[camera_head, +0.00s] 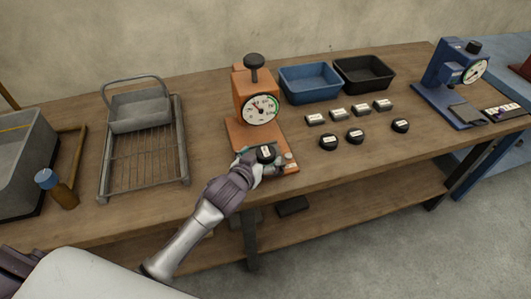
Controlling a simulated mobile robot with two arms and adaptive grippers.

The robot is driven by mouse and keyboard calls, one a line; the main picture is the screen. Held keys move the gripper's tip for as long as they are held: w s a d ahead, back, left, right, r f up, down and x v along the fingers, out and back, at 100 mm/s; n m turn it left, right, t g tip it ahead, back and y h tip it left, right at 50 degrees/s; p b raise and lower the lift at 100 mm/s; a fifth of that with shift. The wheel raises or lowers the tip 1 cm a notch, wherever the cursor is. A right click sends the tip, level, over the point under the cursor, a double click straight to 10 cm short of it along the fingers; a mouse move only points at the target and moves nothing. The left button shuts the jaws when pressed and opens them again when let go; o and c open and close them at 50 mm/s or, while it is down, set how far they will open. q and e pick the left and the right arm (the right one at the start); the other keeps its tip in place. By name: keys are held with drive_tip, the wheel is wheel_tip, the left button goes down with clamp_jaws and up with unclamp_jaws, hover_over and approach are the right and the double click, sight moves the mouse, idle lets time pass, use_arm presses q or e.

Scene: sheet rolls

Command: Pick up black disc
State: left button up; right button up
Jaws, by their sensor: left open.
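A black disc (266,153) with a white label sits at the front of the base of the orange dial device (257,98). My left gripper (270,164) reaches in from the lower left and is at this disc, its fingers open around or beside it; the exact contact is too small to tell. Other black discs with white labels lie apart on the table to the right: one on the left (329,142), one in the middle (355,137) and one farther right (400,126). My right gripper is not in view.
Several dark labelled blocks (337,114) stand in a row behind the discs. A blue bin (310,84) and a black bin (364,74) are behind them. A blue dial device (448,75) stands right. A wire rack (145,160) and a blue-capped bottle (57,189) are left on the wooden table (215,180).

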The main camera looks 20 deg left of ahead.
sight(265, 152)
use_arm(q)
drive_tip(key=x, duration=0.3)
drive_tip(key=shift+w+d+f, duration=0.1)
drive_tip(key=shift+w, duration=0.1)
drive_tip(key=c, duration=1.3)
